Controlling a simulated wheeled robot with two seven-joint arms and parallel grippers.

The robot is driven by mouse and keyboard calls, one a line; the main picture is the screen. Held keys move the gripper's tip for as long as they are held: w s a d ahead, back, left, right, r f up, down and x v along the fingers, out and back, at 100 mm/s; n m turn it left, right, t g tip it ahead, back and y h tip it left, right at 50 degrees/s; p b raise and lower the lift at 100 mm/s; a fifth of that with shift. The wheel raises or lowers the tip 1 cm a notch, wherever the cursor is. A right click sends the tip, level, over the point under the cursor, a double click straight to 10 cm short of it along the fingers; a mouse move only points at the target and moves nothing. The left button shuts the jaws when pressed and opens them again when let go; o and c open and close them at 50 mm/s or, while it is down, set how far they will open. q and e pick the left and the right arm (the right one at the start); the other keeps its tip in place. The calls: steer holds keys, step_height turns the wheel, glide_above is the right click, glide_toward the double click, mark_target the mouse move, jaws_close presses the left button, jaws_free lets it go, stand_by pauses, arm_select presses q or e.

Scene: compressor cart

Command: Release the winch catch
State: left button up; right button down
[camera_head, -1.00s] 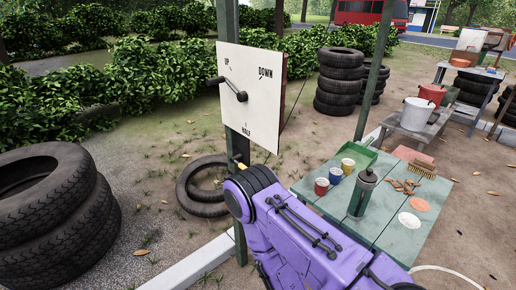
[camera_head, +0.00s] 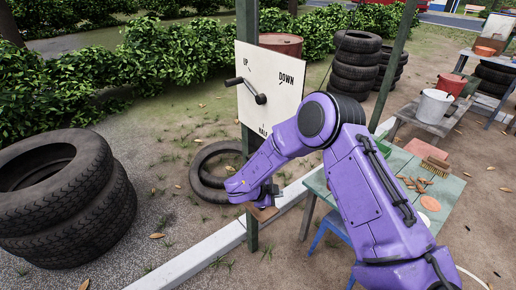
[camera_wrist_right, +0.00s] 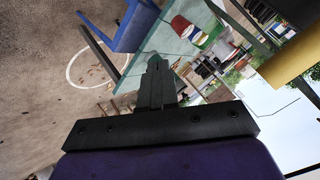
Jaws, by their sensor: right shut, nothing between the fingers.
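The white dial board (camera_head: 283,109) is on a dark green post, marked UP, DOWN and, partly covered, HALF. Its black lever (camera_head: 247,90) points up-left from the hub, near UP. My left gripper is out of view.
Stacked tyres (camera_head: 62,200) stand at the left, and more tyres (camera_head: 355,62) behind the board. A loose tyre (camera_head: 205,180) lies near the post. The green table (camera_head: 445,190) is partly behind my arm. A white kerb (camera_head: 205,256) crosses the ground. A red barrel (camera_head: 283,44) stands behind the board.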

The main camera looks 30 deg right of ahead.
arm_select(q)
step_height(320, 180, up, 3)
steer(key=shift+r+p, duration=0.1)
steer(key=shift+p, duration=0.7)
arm_select(e)
steer(key=w+a+r+m+y, duration=0.1)
steer(key=w+r+m+y, duration=0.2)
steer(key=r, duration=0.6)
steer(key=w+a+r+m+y, duration=0.2)
steer(key=w+r+m+y, duration=0.2)
steer(key=r, duration=0.6)
steer(key=shift+w+a+r+m+g, duration=0.2)
steer(key=shift+w+m+g, duration=0.1)
steer(key=shift+w+m, duration=0.7)
steer(key=shift+s+f, duration=0.1)
steer(key=p+x, duration=0.2)
steer(key=x, duration=0.7)
steer(key=shift+s, duration=0.1)
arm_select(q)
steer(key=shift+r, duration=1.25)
arm_select(e)
steer(key=shift+f, duration=0.5)
